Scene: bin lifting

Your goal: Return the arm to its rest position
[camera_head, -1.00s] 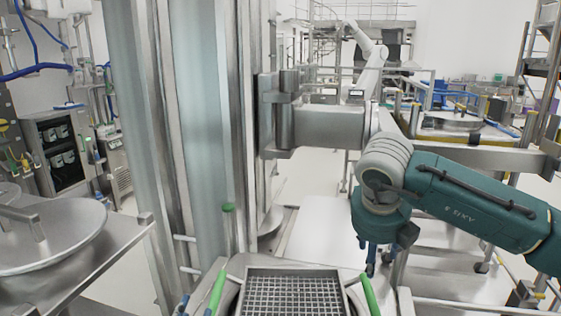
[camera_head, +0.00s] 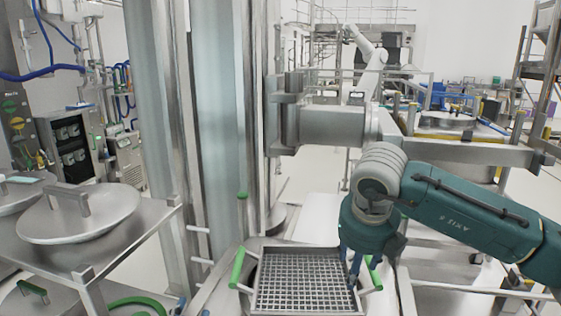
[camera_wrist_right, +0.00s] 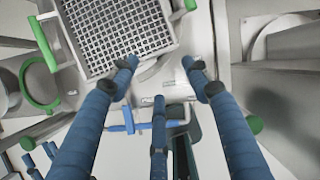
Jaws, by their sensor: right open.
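My right gripper (camera_head: 352,275), at the end of a teal arm (camera_head: 460,210) from the right, points down with its blue fingers over the right side of the bin. In the right wrist view my right gripper (camera_wrist_right: 160,75) has three blue fingers spread apart with nothing between them. The metal bin (camera_head: 262,303) with a grid inside has a green handle at its left (camera_head: 238,268) and one at its right (camera_head: 374,277), partly behind the fingers. In the wrist view the bin (camera_wrist_right: 178,42) lies beyond the fingertips; contact cannot be told. My left gripper is out of view.
A tall steel column (camera_head: 215,130) stands behind the bin, with a horizontal steel arm (camera_head: 335,125) reaching right. A steel table with round lids (camera_head: 85,215) is at the left. A frame of rails (camera_head: 470,290) stands at the right.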

